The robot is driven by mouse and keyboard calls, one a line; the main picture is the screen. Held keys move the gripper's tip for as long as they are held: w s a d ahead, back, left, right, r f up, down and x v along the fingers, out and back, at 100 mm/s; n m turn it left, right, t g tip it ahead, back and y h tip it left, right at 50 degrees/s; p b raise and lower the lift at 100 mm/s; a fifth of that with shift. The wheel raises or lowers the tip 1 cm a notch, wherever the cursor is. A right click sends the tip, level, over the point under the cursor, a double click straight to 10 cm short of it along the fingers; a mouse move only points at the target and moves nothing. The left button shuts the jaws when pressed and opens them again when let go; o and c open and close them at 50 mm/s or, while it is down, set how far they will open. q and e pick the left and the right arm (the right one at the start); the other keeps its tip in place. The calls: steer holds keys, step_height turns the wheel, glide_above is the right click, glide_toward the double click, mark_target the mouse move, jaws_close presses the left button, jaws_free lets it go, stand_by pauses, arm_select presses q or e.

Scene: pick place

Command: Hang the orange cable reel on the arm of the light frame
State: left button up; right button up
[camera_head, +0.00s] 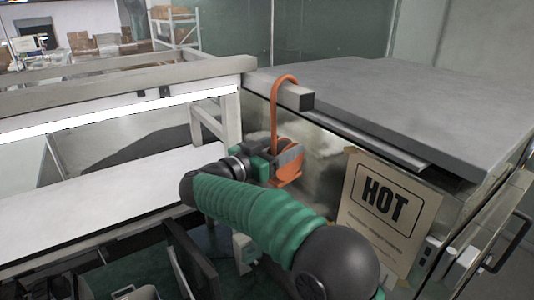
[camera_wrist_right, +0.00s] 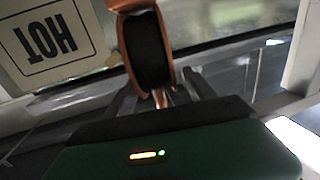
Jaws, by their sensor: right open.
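The orange cable reel (camera_head: 291,167) hangs upright below the light frame's square arm (camera_head: 293,97). Its tall orange hook loops over the top of that arm. My right gripper (camera_head: 272,166) is at the reel's left side, open. In the right wrist view the reel (camera_wrist_right: 149,50) shows dark cable wound between orange flanges. Its near end lies between or just beyond the two dark fingers of my right gripper (camera_wrist_right: 165,92); I cannot tell whether they touch it. My left gripper is not in view.
A large metal box with a grey lid (camera_head: 400,100) stands close on the right. A "HOT" sign (camera_head: 385,208) is on its front. A white bench top (camera_head: 100,200) lies left under a lit strip (camera_head: 120,115). Shelves with boxes (camera_head: 175,25) stand at the back.

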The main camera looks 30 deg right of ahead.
steer(key=b+v, duration=0.6)
steer(key=v, duration=1.1)
steer(key=w+a+f+n+t+y+b, duration=0.3)
steer(key=w+f+n+t+y+b, duration=0.4)
steer(key=w+t, duration=0.5)
steer(key=s+a+f+n+g+y+b, duration=0.15)
steer(key=f+n+y, duration=0.3)
steer(key=f, duration=0.65)
steer(key=s+a+f+n+y+b, duration=0.15)
steer(key=f+n+y, duration=0.3)
steer(key=f, duration=0.65)
steer(key=s+d+f+g+y+b, duration=0.1)
steer(key=s+f+g+b, duration=0.15)
steer(key=s+f, duration=0.5)
steer(key=s+d+f+g+y+b, duration=0.1)
steer(key=s+f+g, duration=0.3)
steer(key=f, duration=0.7)
steer(key=s+d+f+g+b, duration=0.1)
steer(key=s+d+f+g, duration=0.1)
steer(key=s+f, duration=0.3)
steer(key=s+d+f+m+g+b, duration=0.1)
steer(key=s+f+g, duration=0.3)
steer(key=s, duration=0.8)
steer(key=shift+d+f+h, duration=0.3)
steer(key=shift+d+f, duration=0.4)
steer(key=shift+f, duration=0.25)
